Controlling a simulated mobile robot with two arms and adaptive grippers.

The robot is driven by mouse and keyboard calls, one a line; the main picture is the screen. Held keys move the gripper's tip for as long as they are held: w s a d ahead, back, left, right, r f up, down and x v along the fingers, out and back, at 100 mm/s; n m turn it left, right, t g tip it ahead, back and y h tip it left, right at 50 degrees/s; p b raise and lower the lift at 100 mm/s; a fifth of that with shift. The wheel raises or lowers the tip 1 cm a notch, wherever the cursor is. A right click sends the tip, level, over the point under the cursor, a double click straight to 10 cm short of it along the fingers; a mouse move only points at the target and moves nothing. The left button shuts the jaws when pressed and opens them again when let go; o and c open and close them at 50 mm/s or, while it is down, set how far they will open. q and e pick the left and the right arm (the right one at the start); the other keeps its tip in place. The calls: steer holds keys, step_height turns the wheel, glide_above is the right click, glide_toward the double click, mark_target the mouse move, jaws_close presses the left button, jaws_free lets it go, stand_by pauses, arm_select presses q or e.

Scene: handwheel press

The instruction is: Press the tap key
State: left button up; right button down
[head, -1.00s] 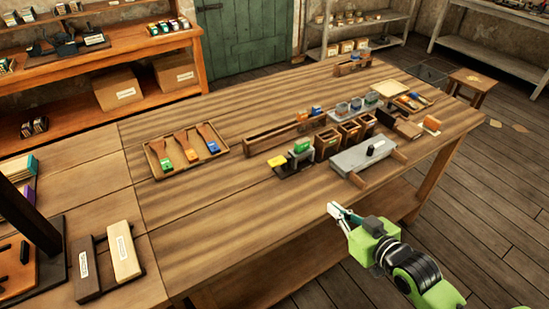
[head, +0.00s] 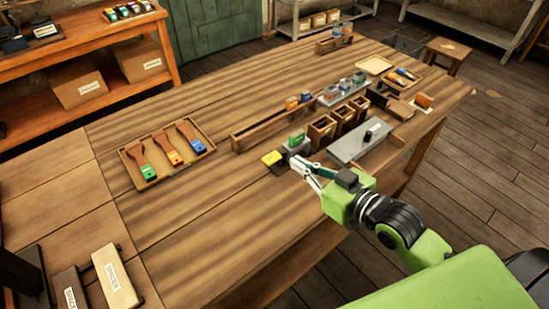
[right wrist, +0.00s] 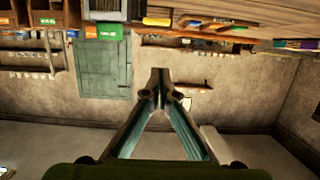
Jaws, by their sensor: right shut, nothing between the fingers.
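A small yellow key (head: 271,158) on a dark base (head: 282,169) lies near the table's front edge; I take it for the tap key. It also shows at the top of the right wrist view (right wrist: 157,21). My right gripper (head: 294,161) is shut and empty, with its fingertips just right of the yellow key in the head view. Whether the tips touch the base or the grey block beside it, I cannot tell. In the right wrist view the fingers (right wrist: 160,75) meet at their tips. My left gripper is not in view.
A grey block with a green piece (head: 297,138) stands just behind the fingertips. A grey slab (head: 357,145) and several wooden bins (head: 322,130) lie to the right. A tray (head: 126,153) of coloured brushes lies left.

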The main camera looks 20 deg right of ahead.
steer(key=w+a+p, duration=0.1)
steer(key=w+a, duration=0.1)
steer(key=w, duration=0.2)
glide_above(275, 160)
steer(key=s, duration=0.2)
step_height(275, 160, down, 2)
steer(key=f, duration=0.2)
steer(key=f+p, duration=0.1)
steer(key=shift+w+a+f, duration=0.2)
steer(key=shift+w+a, duration=0.05)
steer(key=shift+w, duration=0.05)
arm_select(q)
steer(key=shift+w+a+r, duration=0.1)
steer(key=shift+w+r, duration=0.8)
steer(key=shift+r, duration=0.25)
arm_select(e)
steer(key=shift+f, duration=0.55)
